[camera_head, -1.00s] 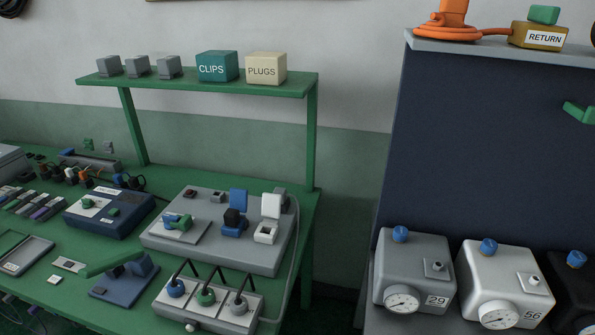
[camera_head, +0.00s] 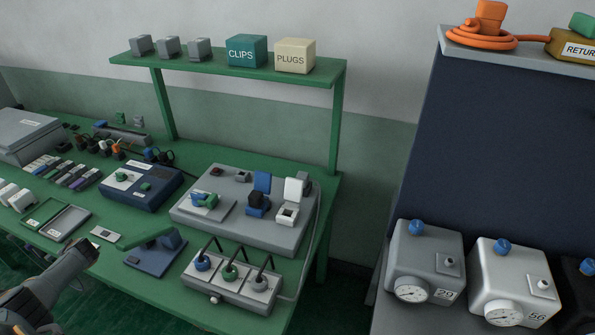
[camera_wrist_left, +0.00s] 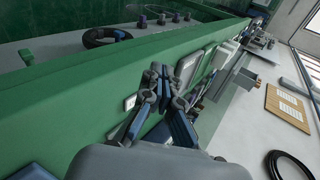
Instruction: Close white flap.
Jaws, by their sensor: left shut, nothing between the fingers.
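The white flap (camera_head: 294,188) stands raised at the right end of the grey panel box (camera_head: 235,222) on the green bench. Its white housing (camera_head: 287,215) is open below it, with a dark inside. A blue flap (camera_head: 262,182) also stands raised just left of it, over a blue housing with a black part. My left gripper (camera_head: 92,250) is at the bench's front left, well away from the white flap. It is shut and empty, and its fingers (camera_wrist_left: 166,112) also show in the left wrist view. My right gripper is not in view.
A green-handled lever (camera_head: 150,242) on a blue base and a box with three black levers (camera_head: 232,278) stand in front of the panel box. A green shelf (camera_head: 225,68) overhangs the back.

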